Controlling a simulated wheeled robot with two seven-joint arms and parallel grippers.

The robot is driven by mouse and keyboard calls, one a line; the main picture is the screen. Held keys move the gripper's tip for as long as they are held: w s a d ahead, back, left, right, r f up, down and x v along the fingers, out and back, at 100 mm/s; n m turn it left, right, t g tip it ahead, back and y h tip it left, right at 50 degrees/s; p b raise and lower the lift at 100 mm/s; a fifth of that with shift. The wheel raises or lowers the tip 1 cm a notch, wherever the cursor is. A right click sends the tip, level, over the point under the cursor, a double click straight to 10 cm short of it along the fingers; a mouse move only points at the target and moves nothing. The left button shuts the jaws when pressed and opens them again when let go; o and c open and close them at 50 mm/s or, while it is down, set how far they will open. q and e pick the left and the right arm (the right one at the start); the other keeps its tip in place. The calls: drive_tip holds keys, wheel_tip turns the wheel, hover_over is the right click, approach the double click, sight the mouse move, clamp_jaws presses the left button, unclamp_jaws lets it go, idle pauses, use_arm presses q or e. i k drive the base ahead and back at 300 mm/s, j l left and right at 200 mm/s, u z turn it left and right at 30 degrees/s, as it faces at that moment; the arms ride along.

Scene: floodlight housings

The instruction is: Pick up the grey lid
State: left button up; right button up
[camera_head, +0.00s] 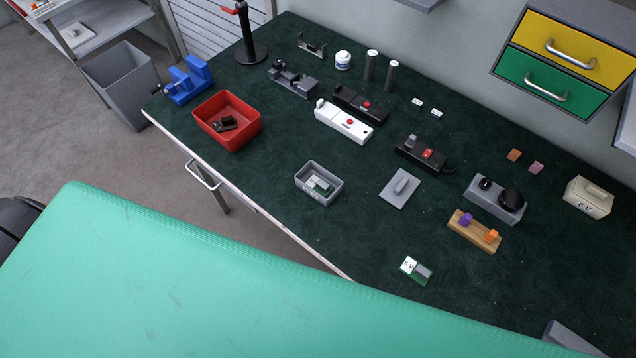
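The grey lid (393,197) is a flat, roughly square plate with a raised grip on top. It lies on the dark green bench top (345,240), near the middle of the view, with nothing on it. An open grey housing (302,184) sits to its left, apart from it, with a small green and white part (320,186) inside. Neither of my grippers shows in this view.
A black device with a red switch (425,153) lies just behind the lid. A grey block with black knobs (484,203), a wooden block (472,233) and a 5V board (417,270) lie right and in front. A red bin (203,117) stands left.

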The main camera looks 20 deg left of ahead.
sight(403, 184)
drive_tip(key=k, duration=0.45)
drive_tip(key=u, duration=0.4)
drive_tip(key=k+u, duration=0.15)
drive_tip(key=u, duration=0.6)
drive_tip(key=k+l+u, duration=0.45)
drive_tip(key=k+l, duration=0.3)
